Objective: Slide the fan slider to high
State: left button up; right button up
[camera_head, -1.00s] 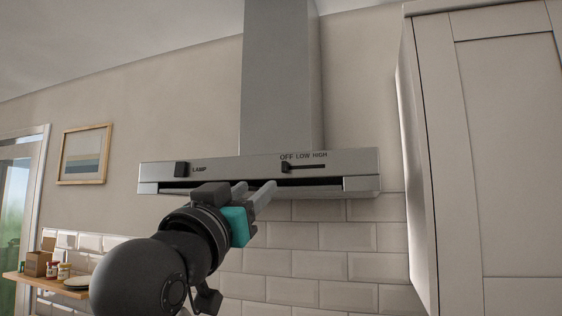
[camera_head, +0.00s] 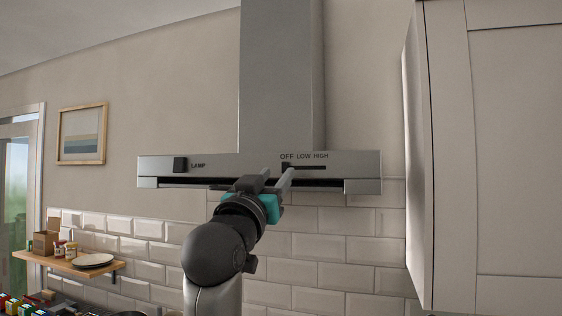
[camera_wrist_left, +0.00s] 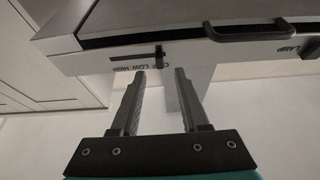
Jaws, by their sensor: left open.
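The range hood's grey front panel (camera_head: 235,164) carries the fan slider, labelled OFF, LOW and HIGH. The slider's dark knob (camera_head: 285,164) sits at the OFF end, and its slot (camera_head: 312,167) runs right to HIGH. My left gripper (camera_head: 278,173) is open and empty just below and in front of the knob, its right fingertip partly overlapping it. In the left wrist view, where the hood appears upside down, the knob (camera_wrist_left: 159,52) lies between the lines of the two open fingers (camera_wrist_left: 160,74), just past their tips; contact cannot be told. My right gripper is out of view.
A lamp switch (camera_head: 180,164) is at the panel's left. A tall cabinet (camera_head: 447,150) stands close on the right. A wooden shelf (camera_head: 65,264) with jars, a box and a plate is at lower left. A handle bar (camera_wrist_left: 248,31) shows under the hood.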

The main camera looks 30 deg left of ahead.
aim_at(284, 166)
pick_arm(q)
jog(key=shift+p+x, duration=0.55)
jog(key=shift+x, duration=1.35)
grip_shut()
